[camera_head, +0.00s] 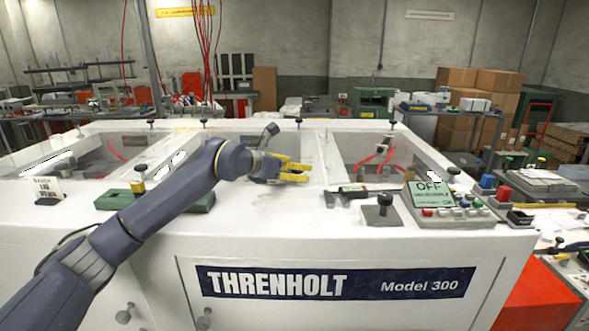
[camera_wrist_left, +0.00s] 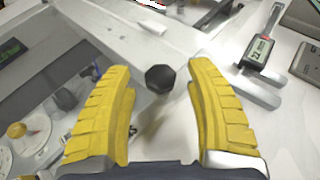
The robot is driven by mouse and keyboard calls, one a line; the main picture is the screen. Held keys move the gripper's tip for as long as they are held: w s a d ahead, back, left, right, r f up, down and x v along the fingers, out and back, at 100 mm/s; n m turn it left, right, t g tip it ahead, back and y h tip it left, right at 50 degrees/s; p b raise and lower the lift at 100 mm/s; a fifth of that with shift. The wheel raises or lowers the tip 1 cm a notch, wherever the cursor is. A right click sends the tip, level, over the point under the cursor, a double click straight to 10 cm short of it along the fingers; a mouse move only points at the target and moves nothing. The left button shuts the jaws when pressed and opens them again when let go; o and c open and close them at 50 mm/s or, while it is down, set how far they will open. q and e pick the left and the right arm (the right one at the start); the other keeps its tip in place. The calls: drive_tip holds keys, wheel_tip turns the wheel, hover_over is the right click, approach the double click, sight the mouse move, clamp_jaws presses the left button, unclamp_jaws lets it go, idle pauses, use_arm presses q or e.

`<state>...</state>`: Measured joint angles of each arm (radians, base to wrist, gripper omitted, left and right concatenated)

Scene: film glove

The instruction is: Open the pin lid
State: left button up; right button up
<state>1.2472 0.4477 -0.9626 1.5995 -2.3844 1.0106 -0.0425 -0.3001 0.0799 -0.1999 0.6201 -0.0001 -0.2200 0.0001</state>
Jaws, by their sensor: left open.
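My left gripper (camera_head: 308,172) reaches over the middle of the white machine top (camera_head: 480,250). Its two yellow fingers are spread with nothing between them, and they show large in the left wrist view (camera_wrist_left: 163,85). A black faceted knob (camera_wrist_left: 160,78) stands on the white surface just beyond the fingertips, roughly centred on the gap, and does not touch them. In the head view a small black pin (camera_head: 298,122) stands on the far edge behind the gripper; I cannot tell whether it is the same knob. No lid stands visibly raised. My right gripper is out of view.
A digital caliper (camera_head: 352,189) lies right of the gripper, near a black knobbed block (camera_head: 382,211) and a control box (camera_head: 448,205) reading OFF. Green blocks (camera_head: 114,199) sit at the left front. Recessed windows open at both sides of the top.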

use_arm(q)
drive_tip(key=shift+d, duration=0.1)
drive_tip(key=shift+c, duration=0.4)
clamp_jaws()
idle(0.4)
